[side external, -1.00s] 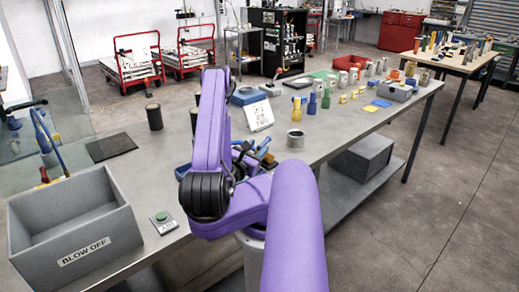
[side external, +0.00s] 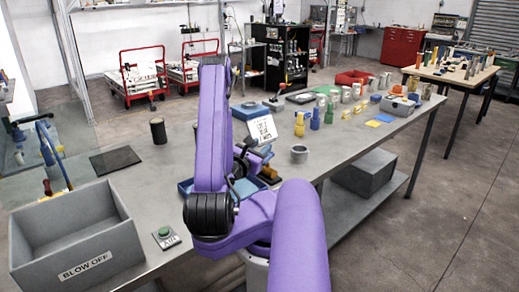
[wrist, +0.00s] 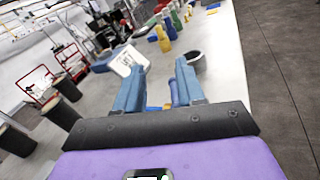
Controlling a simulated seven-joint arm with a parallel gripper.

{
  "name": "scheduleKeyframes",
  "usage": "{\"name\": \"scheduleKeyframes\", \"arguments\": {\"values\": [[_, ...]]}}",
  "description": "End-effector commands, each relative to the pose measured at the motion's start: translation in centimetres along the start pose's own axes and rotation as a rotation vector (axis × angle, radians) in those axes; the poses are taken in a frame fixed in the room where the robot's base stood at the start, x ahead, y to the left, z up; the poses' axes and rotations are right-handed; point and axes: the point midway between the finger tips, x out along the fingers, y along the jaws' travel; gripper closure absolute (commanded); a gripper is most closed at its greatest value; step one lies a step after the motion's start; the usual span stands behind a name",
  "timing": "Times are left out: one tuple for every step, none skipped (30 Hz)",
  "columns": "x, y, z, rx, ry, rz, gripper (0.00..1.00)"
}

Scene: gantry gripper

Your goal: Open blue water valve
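My gripper (wrist: 158,85) is open in the wrist view, with two blue-grey fingers apart and nothing clearly held between them. In the side view my purple arm hides most of it. A blue hose with a blue fitting (side external: 47,148) stands by the glass panel at the far left, above the grey bin. I cannot tell for sure whether this is the blue water valve. My gripper is well to the right of it, over the bench. The wrist view does not clearly show any valve.
A grey bin (side external: 75,233) marked BLOW OFF and a green button (side external: 164,233) are at the bench's left end. A dark cylinder (side external: 158,131), a white sign (side external: 262,130), a grey ring (side external: 299,153) and several colored parts stand on the bench. A dark mat (side external: 115,160) lies flat.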

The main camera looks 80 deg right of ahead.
Motion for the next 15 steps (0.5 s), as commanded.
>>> {"name": "scheduleKeyframes", "arguments": {"values": [[0.1,0.0,0.0,0.003,-0.002,-0.003,0.80],[0.1,0.0,0.1,0.007,-0.006,-0.008,0.90],[0.3,0.0,0.3,0.019,-0.015,-0.021,1.00],[0.5,-0.1,0.6,0.032,-0.024,-0.035,1.00],[0.7,-0.2,0.9,0.049,-0.036,-0.056,1.00],[1.1,-0.3,1.4,0.081,-0.058,-0.089,1.00],[1.4,-0.4,1.9,0.111,-0.078,-0.120,1.00],[1.7,-0.5,2.4,0.147,-0.099,-0.154,1.00],[2.1,-0.7,3.1,0.203,-0.132,-0.205,1.00],[2.4,-0.9,3.6,0.251,-0.157,-0.244,1.00],[2.6,-1.1,4.1,0.301,-0.184,-0.287,1.00],[2.8,-1.2,4.7,0.373,-0.218,-0.340,1.00],[2.9,-1.4,5.1,0.428,-0.243,-0.380,1.00],[3.0,-1.5,5.5,0.484,-0.268,-0.420,1.00],[3.0,-1.6,5.8,0.563,-0.299,-0.471,1.00]]}}
